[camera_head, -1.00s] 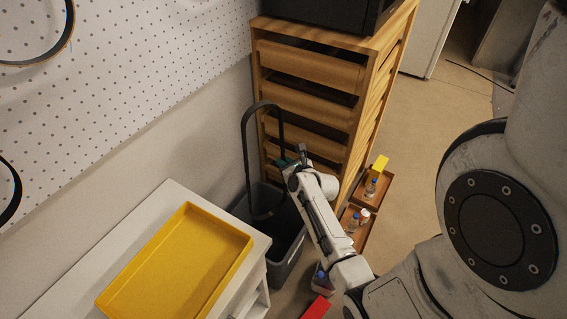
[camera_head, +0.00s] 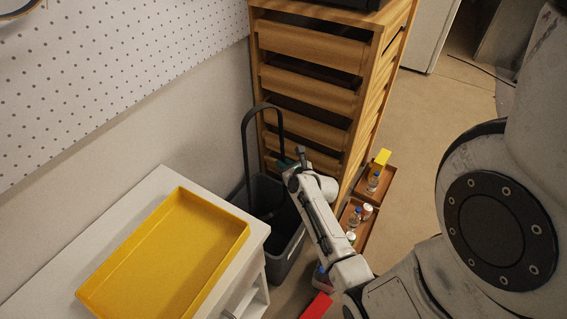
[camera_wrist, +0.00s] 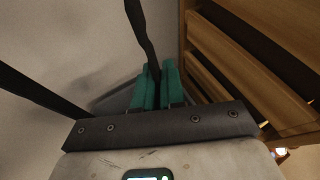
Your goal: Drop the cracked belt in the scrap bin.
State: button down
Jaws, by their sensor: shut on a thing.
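The black belt (camera_head: 247,137) hangs as a tall loop from my gripper (camera_head: 289,163), beside the wooden drawer unit. The lower part of the loop reaches down into the dark grey scrap bin (camera_head: 284,258), and the upper part stands above the rim. In the wrist view the green fingers of my gripper (camera_wrist: 158,88) are shut on one strand of the belt (camera_wrist: 141,30). Another strand (camera_wrist: 38,97) runs at the left. I cannot see a crack in the belt. Whether the belt touches the bin's floor is hidden.
A white bench (camera_head: 150,183) with an empty yellow tray (camera_head: 240,232) stands left of the bin. The wooden drawer unit (camera_head: 310,90) is close behind my gripper. Small wooden trays (camera_head: 388,180) with bottles and a yellow box lie to the right. A red object (camera_head: 316,307) is near my arm.

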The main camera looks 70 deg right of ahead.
aim_at(285, 191)
jog(key=shift+f+b, duration=5.6)
jog(key=shift+f, duration=2.2)
jog(key=c, duration=1.1)
grip_release()
jog(key=shift+c, duration=0.2)
jog(key=shift+r+p, duration=0.2)
jog(key=shift+p, duration=0.55)
jog(key=p, duration=0.4)
jog(key=r+g+y+p, duration=0.1)
jog(key=p, duration=0.3)
jog(key=shift+s+a, duration=0.25)
jog(key=shift+s, duration=0.05)
jog(key=p, duration=0.2)
jog(key=g+y+p, duration=0.1)
jog(key=p, duration=0.2)
jog(key=shift+s+a+r+g, duration=0.2)
jog(key=shift+s+r+g, duration=0.1)
jog(key=shift+s+a+g+y+p, duration=0.1)
jog(key=shift+g+y+p, duration=0.2)
jog(key=shift+p, duration=0.5)
